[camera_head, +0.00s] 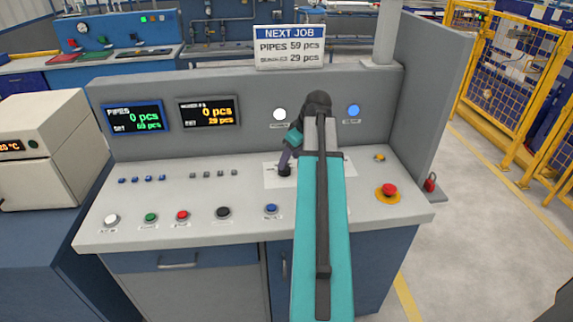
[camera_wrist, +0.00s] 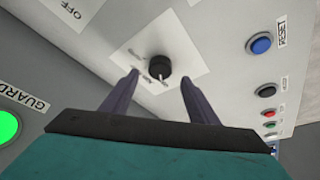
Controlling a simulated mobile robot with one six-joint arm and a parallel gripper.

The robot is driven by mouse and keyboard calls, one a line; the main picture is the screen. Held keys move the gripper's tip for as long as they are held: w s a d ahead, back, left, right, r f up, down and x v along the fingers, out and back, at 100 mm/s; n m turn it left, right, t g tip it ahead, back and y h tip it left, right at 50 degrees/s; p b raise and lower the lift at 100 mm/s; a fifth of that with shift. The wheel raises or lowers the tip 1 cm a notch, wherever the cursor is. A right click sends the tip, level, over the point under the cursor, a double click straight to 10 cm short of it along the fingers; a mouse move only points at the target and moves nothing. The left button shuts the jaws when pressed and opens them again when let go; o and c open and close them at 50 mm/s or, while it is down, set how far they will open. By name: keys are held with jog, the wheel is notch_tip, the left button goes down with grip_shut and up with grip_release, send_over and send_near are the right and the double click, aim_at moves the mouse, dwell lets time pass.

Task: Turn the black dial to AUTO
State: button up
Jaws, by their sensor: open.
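The black dial (camera_wrist: 159,67) sits on a white label plate on the console's top. In the wrist view it lies just beyond my open gripper (camera_wrist: 158,88), roughly centred between the two fingers. A white pointer mark shows on the dial's lower edge. Small words are printed on the plate beside the dial, too blurred to read surely. In the head view my gripper (camera_head: 285,165) reaches down at the dial (camera_head: 285,171), which is partly hidden by the fingers. I cannot tell whether the fingers touch it.
The console (camera_head: 120,192) carries a blue button (camera_head: 271,209), a black button (camera_head: 223,212), a red button (camera_head: 182,215) and a red emergency stop (camera_head: 389,190). Two displays (camera_head: 137,117) stand on the back panel. A side wall (camera_head: 440,90) rises at right.

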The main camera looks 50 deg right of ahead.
aim_at(286, 169)
jog(key=shift+p+x, duration=0.4)
jog(key=shift+x, duration=2)
jog(key=c, duration=1)
